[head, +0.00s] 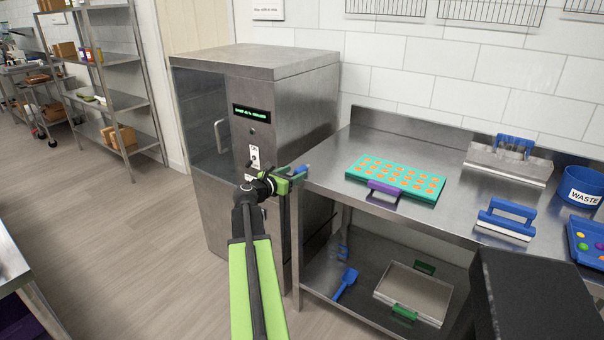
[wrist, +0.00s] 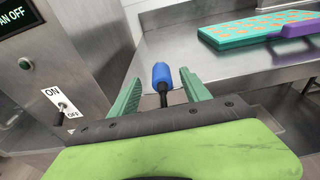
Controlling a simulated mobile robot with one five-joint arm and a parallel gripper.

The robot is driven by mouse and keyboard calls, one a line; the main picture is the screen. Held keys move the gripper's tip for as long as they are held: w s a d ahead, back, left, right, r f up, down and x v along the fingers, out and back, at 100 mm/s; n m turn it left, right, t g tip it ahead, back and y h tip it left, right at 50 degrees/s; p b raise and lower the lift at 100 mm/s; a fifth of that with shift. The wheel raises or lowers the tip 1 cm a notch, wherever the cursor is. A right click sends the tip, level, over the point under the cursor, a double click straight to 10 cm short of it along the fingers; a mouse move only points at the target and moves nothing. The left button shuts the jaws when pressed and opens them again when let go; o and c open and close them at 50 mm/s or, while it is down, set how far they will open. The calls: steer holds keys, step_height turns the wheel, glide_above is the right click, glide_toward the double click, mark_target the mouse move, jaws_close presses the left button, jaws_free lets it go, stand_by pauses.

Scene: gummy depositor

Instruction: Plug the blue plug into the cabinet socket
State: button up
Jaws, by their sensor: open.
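The blue plug (head: 303,168) is at the left end of the steel table. In the wrist view the blue plug (wrist: 162,75) sits between the two green fingers, with a dark stem or cord running back toward the palm. My gripper (head: 293,177) is open around it in the wrist view (wrist: 160,84), and gaps show on both sides. The steel cabinet (head: 300,105) stands left of the table. Its front has a green-lit display, a round button and an ON/OFF switch (head: 254,157). I cannot make out the socket in either view.
The steel table (head: 330,165) holds a teal mold tray (head: 410,170) with orange pieces, a blue-handled scraper (head: 508,220) and a WASTE bin (head: 581,186). Its lower shelf holds a blue scoop (head: 347,281) and a metal tray. The floor left of the cabinet is clear.

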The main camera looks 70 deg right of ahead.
mark_target(301, 170)
steer(key=b+x, duration=0.1)
steer(key=x, duration=0.4)
steer(key=shift+d+f, duration=0.1)
steer(key=shift+f, duration=0.05)
jaws_close()
